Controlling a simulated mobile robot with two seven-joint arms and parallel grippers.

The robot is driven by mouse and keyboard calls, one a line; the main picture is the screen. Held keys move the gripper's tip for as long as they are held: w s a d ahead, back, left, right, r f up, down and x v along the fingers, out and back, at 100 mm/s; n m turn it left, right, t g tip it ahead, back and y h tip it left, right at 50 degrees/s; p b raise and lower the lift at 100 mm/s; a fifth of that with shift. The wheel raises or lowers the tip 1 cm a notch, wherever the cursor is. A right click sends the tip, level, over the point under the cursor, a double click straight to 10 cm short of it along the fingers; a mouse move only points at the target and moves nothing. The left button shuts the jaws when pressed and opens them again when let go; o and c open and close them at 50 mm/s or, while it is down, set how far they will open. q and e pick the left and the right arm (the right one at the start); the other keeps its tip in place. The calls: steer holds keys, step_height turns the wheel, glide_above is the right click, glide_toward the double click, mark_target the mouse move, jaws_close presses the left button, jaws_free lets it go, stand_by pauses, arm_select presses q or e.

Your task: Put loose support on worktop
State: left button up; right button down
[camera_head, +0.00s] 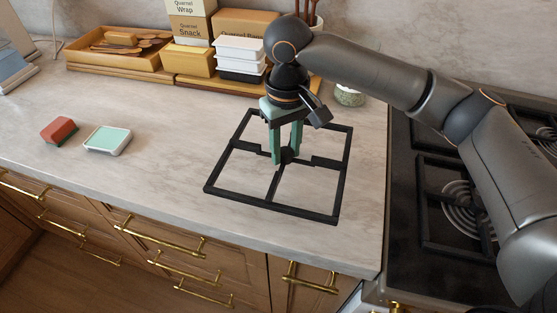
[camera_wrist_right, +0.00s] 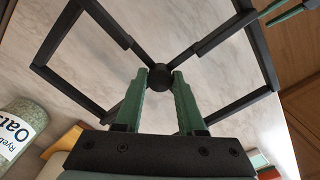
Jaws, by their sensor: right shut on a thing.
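The loose support (camera_head: 212,170) is a black square frame with bars running in to a central hub. It lies flat at worktop height on the pale worktop (camera_head: 160,180), left of the hob; I cannot tell whether it touches the surface. My right gripper (camera_head: 284,160) points down over its middle, its green fingers shut on the support at the hub. The hub (camera_wrist_right: 159,78) shows between the fingertips (camera_wrist_right: 161,76) in the right wrist view. Green and dark strips at that view's upper right edge may be my left gripper (camera_wrist_right: 290,12); its state is unclear.
The hob (camera_head: 408,200) with other black supports is at the right. A green-filled jar (camera_head: 349,95), stacked white tubs (camera_head: 240,48) and wooden trays (camera_head: 120,62) stand at the back. A red sponge (camera_head: 59,130) and a green-topped block (camera_head: 107,140) lie left. The left-centre worktop is clear.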

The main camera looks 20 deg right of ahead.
steer(key=shift+w+a+f, duration=0.15)
steer(key=shift+w+f, duration=0.35)
steer(key=shift+f, duration=0.05)
steer(key=shift+w+a+f, duration=0.15)
steer(key=shift+w+f, duration=0.3)
steer(key=shift+f, duration=0.05)
steer(key=shift+w+f, duration=0.15)
steer(key=shift+f, duration=1.6)
steer(key=c, duration=0.5)
jaws_free()
steer(key=shift+f, duration=0.15)
step_height(320, 180, up, 12)
steer(key=shift+r, duration=0.15)
